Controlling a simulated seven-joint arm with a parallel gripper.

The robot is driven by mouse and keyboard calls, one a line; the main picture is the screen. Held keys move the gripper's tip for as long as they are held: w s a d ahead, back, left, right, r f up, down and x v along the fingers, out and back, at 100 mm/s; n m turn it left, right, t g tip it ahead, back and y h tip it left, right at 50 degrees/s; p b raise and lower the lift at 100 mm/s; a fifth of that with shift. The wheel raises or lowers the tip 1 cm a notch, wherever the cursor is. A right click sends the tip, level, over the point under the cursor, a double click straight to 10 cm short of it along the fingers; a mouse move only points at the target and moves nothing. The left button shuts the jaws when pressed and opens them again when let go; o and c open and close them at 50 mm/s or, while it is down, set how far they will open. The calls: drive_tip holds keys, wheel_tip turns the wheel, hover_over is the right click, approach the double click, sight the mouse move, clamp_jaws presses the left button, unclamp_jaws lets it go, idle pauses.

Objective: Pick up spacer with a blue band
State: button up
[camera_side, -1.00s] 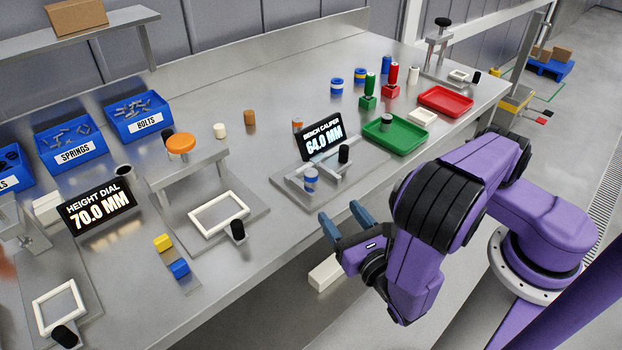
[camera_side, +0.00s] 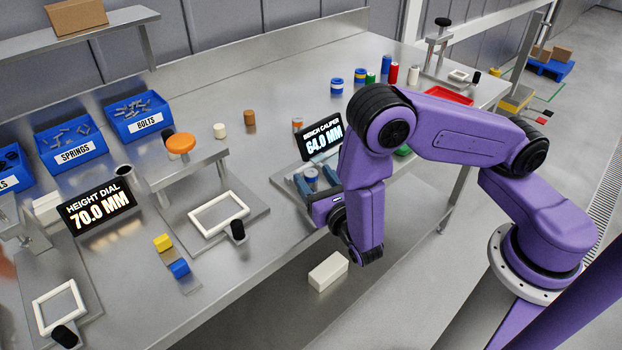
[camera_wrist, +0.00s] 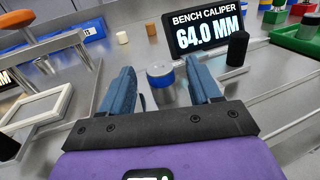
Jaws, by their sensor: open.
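A spacer with a blue band (camera_side: 311,176) stands upright on the bench caliper's plate, in front of the 64.0 MM display. In the wrist view the spacer (camera_wrist: 160,76) has a pale top and lies between my two finger tips. My gripper (camera_side: 316,180) is open, with its blue fingers on either side of the spacer. In the wrist view my gripper (camera_wrist: 161,70) shows a gap on both sides of it. Its lower part is partly hidden in the side view.
The bench caliper display (camera_side: 320,138) stands close behind, with a black knob (camera_wrist: 237,48) to its right. Other blue-banded pieces (camera_side: 337,85) stand farther back. A height dial fixture with a white frame (camera_side: 218,213) lies to the left.

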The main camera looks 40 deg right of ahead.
drive_tip(key=shift+w, duration=0.15)
clamp_jaws()
drive_tip(key=shift+r, duration=0.15)
